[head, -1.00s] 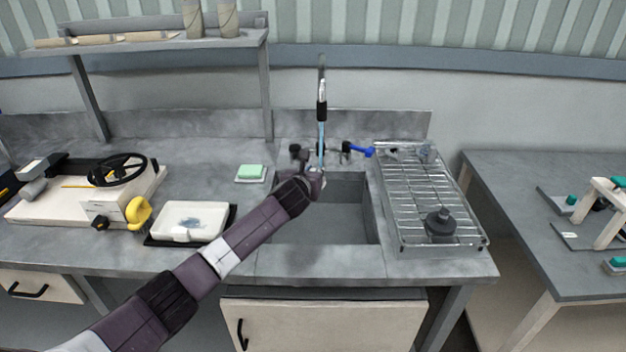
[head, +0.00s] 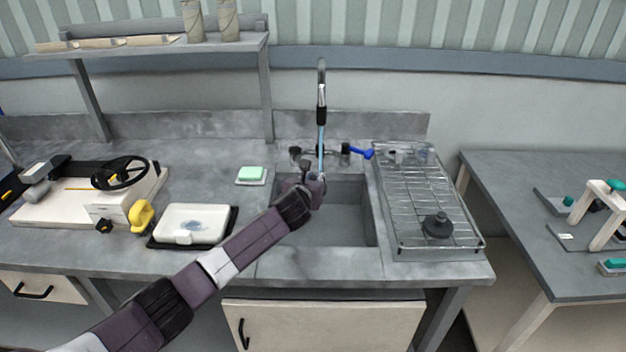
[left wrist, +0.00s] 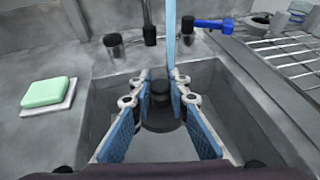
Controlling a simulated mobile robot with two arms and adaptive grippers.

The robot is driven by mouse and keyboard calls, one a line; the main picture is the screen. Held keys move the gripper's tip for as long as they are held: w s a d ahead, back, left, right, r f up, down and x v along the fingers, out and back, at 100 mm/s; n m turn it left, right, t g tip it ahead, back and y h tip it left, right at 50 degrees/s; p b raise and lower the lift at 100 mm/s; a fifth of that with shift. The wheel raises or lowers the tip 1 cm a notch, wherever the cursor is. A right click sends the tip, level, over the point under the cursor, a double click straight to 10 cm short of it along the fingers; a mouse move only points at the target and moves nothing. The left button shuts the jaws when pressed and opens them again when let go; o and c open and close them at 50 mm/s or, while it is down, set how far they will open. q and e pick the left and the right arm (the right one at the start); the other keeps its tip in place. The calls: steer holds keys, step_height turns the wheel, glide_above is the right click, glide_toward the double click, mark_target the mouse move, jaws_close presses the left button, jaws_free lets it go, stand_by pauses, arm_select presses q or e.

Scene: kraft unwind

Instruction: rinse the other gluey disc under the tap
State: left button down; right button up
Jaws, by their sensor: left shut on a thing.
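My left gripper (head: 314,180) is over the sink, just below the tap (head: 322,100). In the left wrist view its blue-padded fingers (left wrist: 159,90) are shut on a dark disc with a raised knob (left wrist: 160,118). The tap runs: a thin blue stream of water (head: 321,137) comes down at the held disc, and it also shows in the left wrist view (left wrist: 171,35). Whether glue is on the disc cannot be told. Another dark disc (head: 437,226) lies on the wire rack (head: 410,190), right of the sink. My right gripper is not in view.
The grey sink basin (head: 345,225) lies below the gripper. A blue tap lever (head: 362,153) points right. A green sponge (head: 250,173) sits left of the sink, near a white tray (head: 185,238). Two small items (head: 410,152) are at the rack's back.

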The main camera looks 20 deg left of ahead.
arm_select(q)
steer(key=shift+s+a+r+p, duration=0.1)
steer(key=shift+s+a+p, duration=0.05)
steer(key=shift+s+p, duration=0.7)
steer(key=shift+s+a+r+p, duration=0.1)
steer(key=shift+s+p, duration=0.5)
steer(key=shift+s, duration=0.3)
steer(key=s, duration=0.1)
steer(key=s+p, duration=0.1)
steer(key=shift+s+a+f+p, duration=0.1)
steer(key=shift+s+a+p, duration=0.15)
steer(key=shift+s+p, duration=0.15)
steer(key=s+r+p, duration=0.4)
steer(key=s+p, duration=0.1)
steer(key=p, duration=0.2)
steer(key=shift+a, duration=0.4)
steer(key=shift+w, duration=0.1)
